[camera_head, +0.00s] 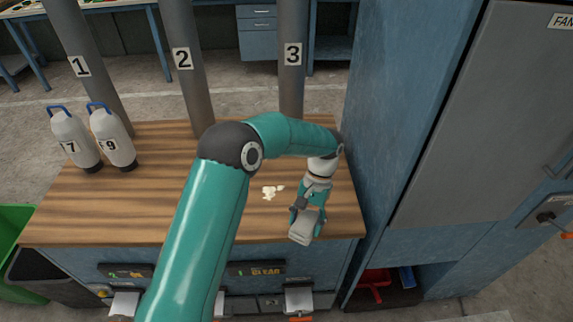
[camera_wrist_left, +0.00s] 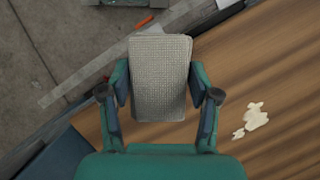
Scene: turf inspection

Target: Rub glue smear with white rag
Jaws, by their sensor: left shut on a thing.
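The white rag (camera_head: 302,229) is a greyish-white folded block in my left gripper (camera_head: 306,208), near the front right edge of the wooden bench top. In the left wrist view the woven rag (camera_wrist_left: 161,80) sits between both fingers of the gripper (camera_wrist_left: 161,95). The glue smear (camera_head: 269,191) is a cream-white patch with small separate bits on the bench, left of the gripper and apart from the rag. It also shows in the left wrist view (camera_wrist_left: 252,118), to the right of the gripper. My right gripper is in neither view.
Two white bottles with blue handles (camera_head: 69,139) (camera_head: 111,136) stand at the bench's left. Posts numbered 1, 2 and 3 (camera_head: 291,75) rise along the back. A tall blue cabinet (camera_head: 398,110) borders the bench's right side. The bench top (camera_head: 120,205) is bare at front left.

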